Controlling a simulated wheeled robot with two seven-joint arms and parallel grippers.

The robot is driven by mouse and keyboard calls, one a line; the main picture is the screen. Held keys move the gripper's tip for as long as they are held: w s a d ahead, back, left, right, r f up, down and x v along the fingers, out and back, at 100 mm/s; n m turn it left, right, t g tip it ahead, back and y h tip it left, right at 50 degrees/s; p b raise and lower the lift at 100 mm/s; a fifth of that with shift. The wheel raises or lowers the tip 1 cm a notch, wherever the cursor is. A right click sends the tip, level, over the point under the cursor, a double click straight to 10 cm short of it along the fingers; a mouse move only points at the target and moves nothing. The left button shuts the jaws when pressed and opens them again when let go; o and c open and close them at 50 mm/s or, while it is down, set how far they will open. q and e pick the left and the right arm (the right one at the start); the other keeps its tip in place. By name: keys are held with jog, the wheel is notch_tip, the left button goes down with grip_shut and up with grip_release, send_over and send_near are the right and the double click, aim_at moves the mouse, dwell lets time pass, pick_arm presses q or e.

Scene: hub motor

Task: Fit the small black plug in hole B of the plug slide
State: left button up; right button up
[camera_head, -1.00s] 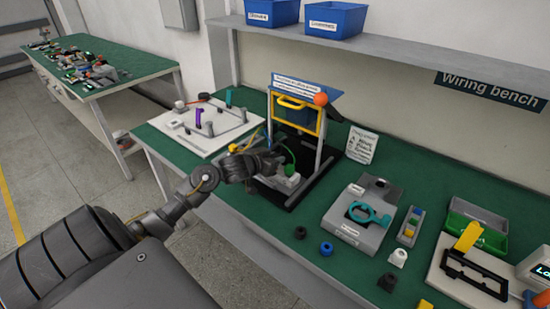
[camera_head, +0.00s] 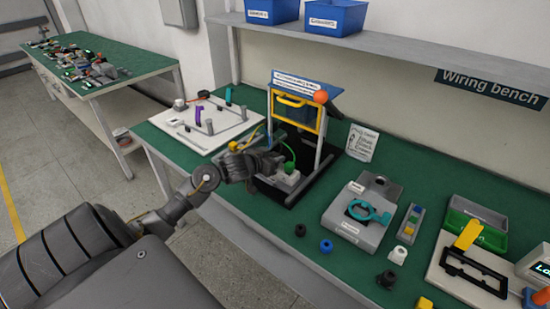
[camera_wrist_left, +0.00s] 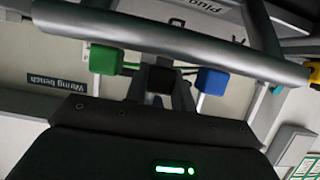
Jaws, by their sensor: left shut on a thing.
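My left gripper (camera_head: 278,162) reaches into the front of the stand with the blue-topped sign (camera_head: 300,84) and yellow frame (camera_head: 299,114), which seems to be the plug slide. In the left wrist view, my left gripper (camera_wrist_left: 160,92) is shut on a small black plug (camera_wrist_left: 160,76). A green block (camera_wrist_left: 103,59) sits to its left and a blue block (camera_wrist_left: 213,81) to its right, both apart from the fingers. A grey bar crosses above the plug. Hole B cannot be made out. My right gripper is not in view.
A white board with pegs (camera_head: 208,124) lies left of the stand. Bare green bench lies between the stand and the fixture.

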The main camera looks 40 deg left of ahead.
pick_arm(q)
jog(key=shift+f, duration=0.5)
jog(key=o, duration=1)
jog(key=shift+o, duration=0.2)
jog(key=v, duration=1)
jog(key=shift+s+r, duration=0.25)
jog(key=shift+s, duration=0.1)
